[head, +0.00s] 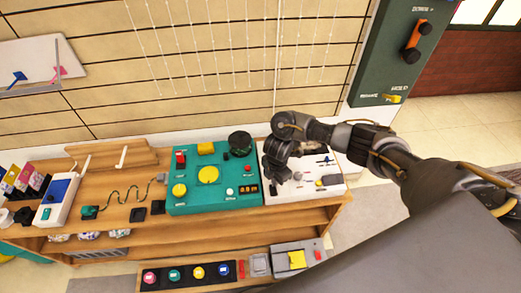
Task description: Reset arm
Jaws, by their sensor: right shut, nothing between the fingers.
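My right arm comes in from the right side of the head view. Its right gripper (272,184) points down over the left part of a white panel (327,188) on a wooden bench. The gripper is shut and holds nothing. I cannot tell whether its fingertips touch the panel. My left gripper is not in view.
A teal control box (212,207) with yellow knobs stands just left of the gripper. A blue-and-white device (57,198) is farther left on the wooden bench (120,233). A dark panel (400,50) with an orange handle is on the wall at upper right.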

